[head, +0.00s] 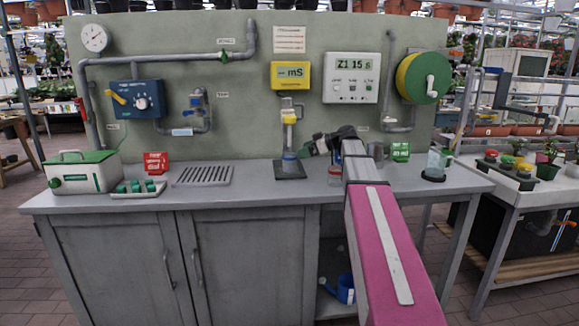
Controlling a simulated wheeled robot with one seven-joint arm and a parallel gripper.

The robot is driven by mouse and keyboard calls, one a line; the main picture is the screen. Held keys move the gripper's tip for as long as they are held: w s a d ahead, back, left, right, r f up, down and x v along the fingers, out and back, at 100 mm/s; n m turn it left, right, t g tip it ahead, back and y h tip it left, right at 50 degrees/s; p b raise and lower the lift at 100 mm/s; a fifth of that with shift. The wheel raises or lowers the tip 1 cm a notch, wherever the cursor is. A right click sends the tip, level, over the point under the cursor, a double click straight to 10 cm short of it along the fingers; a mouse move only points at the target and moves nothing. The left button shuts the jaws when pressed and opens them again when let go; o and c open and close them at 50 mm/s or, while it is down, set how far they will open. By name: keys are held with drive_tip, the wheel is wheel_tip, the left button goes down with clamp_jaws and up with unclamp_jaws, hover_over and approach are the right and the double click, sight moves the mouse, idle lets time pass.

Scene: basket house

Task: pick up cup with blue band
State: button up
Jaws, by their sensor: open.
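A small cup with a blue tint (289,164), seemingly the cup with the blue band, stands upright on a dark square mat (291,175) on the grey counter. It is below the yellow probe holder on the back panel. My gripper (307,149) is at the end of my pink arm, just right of the cup and slightly above it, with its fingers toward the left. It is open, and I see nothing held in it. The gap between the fingertips and the cup is too small to judge.
A small jar with a reddish top (335,175) stands close below my gripper, beside my arm. A clear beaker (437,162) is on a dark coaster at right. A drain grille (203,176) and green-lidded box (84,172) lie left; the front middle-left counter is clear.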

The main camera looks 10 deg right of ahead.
sight(290, 155)
drive_tip(key=shift+f+x, duration=0.1)
drive_tip(key=shift+x, duration=1.85)
drive_tip(key=shift+f+x, duration=0.15)
drive_tip(key=shift+x, duration=1.75)
drive_tip(key=shift+d, duration=0.1)
drive_tip(key=c, duration=1.1)
drive_tip(key=shift+r, duration=0.2)
drive_tip(key=shift+c, duration=0.2)
